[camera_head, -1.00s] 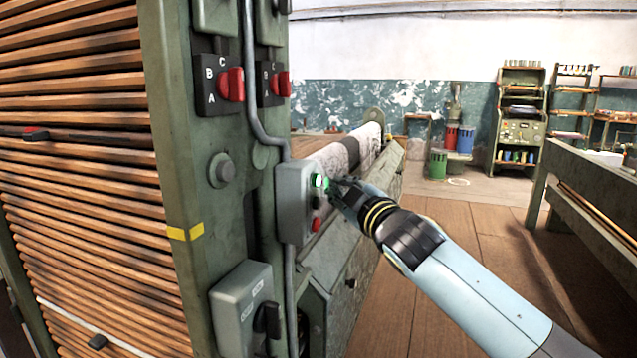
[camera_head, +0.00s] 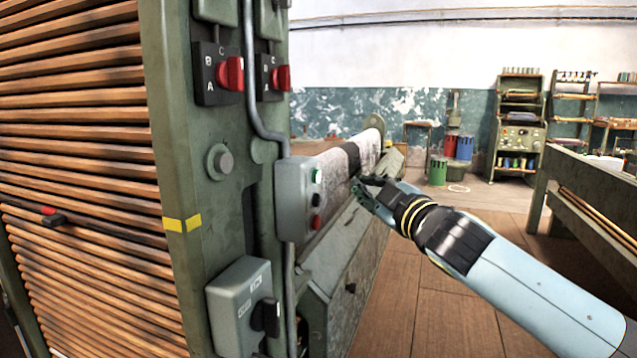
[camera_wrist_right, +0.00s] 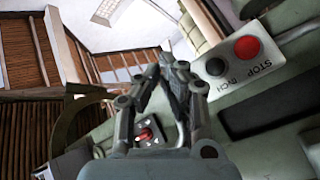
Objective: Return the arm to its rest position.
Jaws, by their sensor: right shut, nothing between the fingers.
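My right gripper (camera_head: 366,187) is shut and empty in the head view, in front of the machine's roll and to the right of the grey button box (camera_head: 293,200). My left gripper is not in view.
The green machine frame (camera_head: 190,130) with red rotary switches (camera_head: 230,73) and wooden slats stands at left. A grey switch box (camera_head: 240,305) with a black handle is low on it. A bench (camera_head: 590,190) stands at right. Wooden floor (camera_head: 420,290) between is clear.

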